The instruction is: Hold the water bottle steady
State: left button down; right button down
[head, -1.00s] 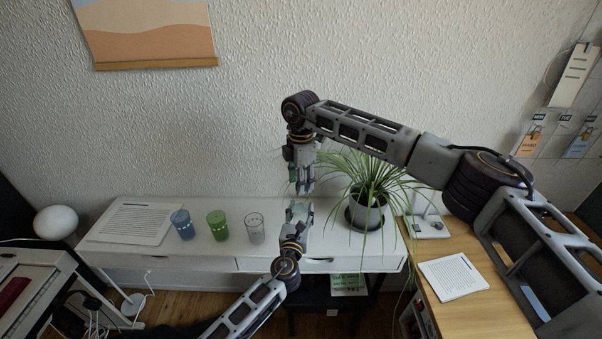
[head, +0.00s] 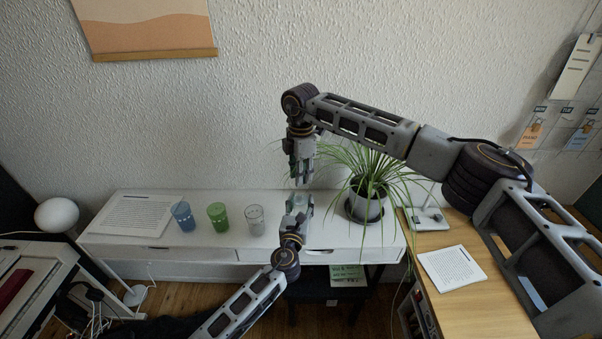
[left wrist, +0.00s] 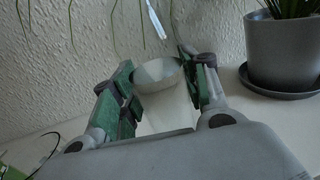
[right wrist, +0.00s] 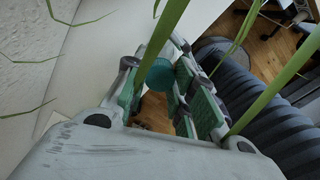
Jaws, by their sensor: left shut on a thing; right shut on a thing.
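The water bottle (left wrist: 165,108) is a pale, see-through cylinder with a round rim at its top in the left wrist view. My left gripper (head: 299,203) is shut around its sides and holds it above the white desk. The bottle is small and mostly hidden by the fingers in the head view. My right gripper (head: 301,178) points down just above the left one, with a small gap between them. It is shut on a round teal thing, seemingly a cap (right wrist: 160,75), in the right wrist view.
A potted plant (head: 366,205) with long leaves stands close on the right. Blue (head: 184,216), green (head: 218,216) and clear (head: 254,220) cups stand left on the white desk (head: 270,246). A wooden desk (head: 440,230) joins at the right.

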jog(key=n, duration=1.2)
jog(key=shift+r, duration=0.1)
jog(key=n, duration=0.6)
jog(key=shift+n, duration=0.3)
jog(key=n, duration=1)
jog(key=shift+n, duration=0.3)
jog(key=n, duration=0.4)
jog(key=shift+n, duration=0.3)
jog(key=n, duration=0.4)
jog(key=shift+n, duration=0.3)
jog(key=n, duration=0.4)
jog(key=shift+n, duration=0.3)
